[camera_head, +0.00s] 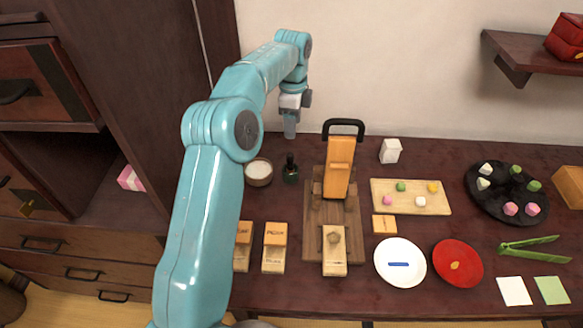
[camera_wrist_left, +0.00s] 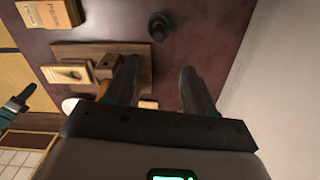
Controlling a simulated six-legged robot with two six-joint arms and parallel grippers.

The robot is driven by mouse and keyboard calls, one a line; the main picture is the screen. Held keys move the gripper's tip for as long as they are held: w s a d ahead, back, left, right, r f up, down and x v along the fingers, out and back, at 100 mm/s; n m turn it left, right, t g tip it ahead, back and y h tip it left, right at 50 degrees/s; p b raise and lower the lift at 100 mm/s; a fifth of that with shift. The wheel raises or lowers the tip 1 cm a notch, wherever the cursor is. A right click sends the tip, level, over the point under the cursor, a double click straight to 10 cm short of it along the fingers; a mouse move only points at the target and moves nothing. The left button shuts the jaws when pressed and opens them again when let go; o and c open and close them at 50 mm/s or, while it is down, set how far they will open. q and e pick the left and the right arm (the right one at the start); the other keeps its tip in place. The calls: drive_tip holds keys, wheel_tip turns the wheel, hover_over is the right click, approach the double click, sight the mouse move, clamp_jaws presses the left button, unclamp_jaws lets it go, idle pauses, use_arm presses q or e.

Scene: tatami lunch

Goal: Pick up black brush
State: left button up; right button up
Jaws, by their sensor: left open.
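A small dark upright thing (camera_head: 290,170), which seems to be the black brush, stands on the dark table between a bowl of white stuff and a wooden stand. From above, in the left wrist view, it shows as a dark round shape (camera_wrist_left: 158,25) beyond the fingertips. I cannot make out bristles. My left gripper (camera_head: 290,132) is open and points down, above and behind the dark thing, near the wall. In the left wrist view its two fingers (camera_wrist_left: 158,65) are spread with nothing between them.
The wooden stand (camera_head: 313,218) carries a tall orange block with a black handle. The bowl (camera_head: 259,181) is close on the left. A white cup (camera_head: 390,151), a tray of sweets (camera_head: 437,188) and plates (camera_head: 400,277) lie to the right. The wall is close behind.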

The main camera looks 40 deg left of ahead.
sight(290, 154)
use_arm(q)
wheel_tip(290, 154, down, 9)
drive_tip(key=shift+s+r+b, duration=0.15)
drive_tip(key=shift+r+b, duration=0.05)
drive_tip(key=shift+b, duration=0.2)
drive_tip(key=shift+s+f, duration=0.15)
drive_tip(key=shift+s, duration=0.05)
drive_tip(key=f, duration=0.5)
drive_tip(key=shift+w+a, duration=0.15)
drive_tip(key=shift+a, duration=0.05)
drive_tip(key=shift+f, duration=0.15)
drive_tip(key=shift+c, duration=1)
clamp_jaws()
